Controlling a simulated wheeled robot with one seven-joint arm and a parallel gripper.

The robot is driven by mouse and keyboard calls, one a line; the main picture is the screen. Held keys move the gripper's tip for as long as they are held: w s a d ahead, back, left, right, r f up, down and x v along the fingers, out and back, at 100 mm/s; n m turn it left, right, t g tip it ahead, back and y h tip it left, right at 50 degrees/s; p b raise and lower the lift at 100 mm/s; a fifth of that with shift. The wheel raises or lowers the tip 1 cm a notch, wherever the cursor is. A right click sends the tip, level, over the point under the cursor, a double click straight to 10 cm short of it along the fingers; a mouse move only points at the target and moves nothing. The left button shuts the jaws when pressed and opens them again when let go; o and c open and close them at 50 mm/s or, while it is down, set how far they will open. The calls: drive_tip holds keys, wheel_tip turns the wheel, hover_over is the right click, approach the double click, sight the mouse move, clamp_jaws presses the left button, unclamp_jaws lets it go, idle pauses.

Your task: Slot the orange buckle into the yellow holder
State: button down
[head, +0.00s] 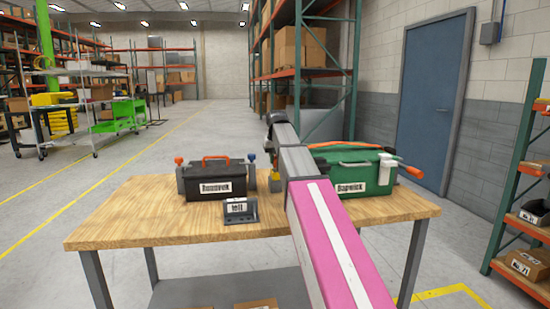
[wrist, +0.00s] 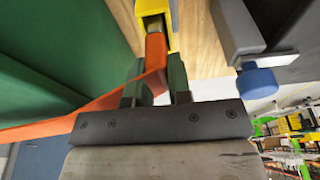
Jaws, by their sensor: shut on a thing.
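In the wrist view my gripper (wrist: 157,80) is shut on the orange buckle (wrist: 156,52), which sits between its two fingers. An orange strap (wrist: 75,121) runs from the buckle off to the left. The yellow holder (wrist: 170,13) is straight ahead of the fingers. The buckle's front end is in line with the holder's mouth and overlaps its near edge; I cannot tell how deep it sits.
The green case (head: 352,171) with the strap stands on the wooden table (head: 130,220). It fills the left of the wrist view. A black case (head: 215,184) stands between red and blue knobs (head: 249,157). A small sign (head: 240,210) stands in front. The table's left front is clear.

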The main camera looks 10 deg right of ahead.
drive_tip(key=shift+f, duration=0.25)
drive_tip(key=c, duration=1)
unclamp_jaws()
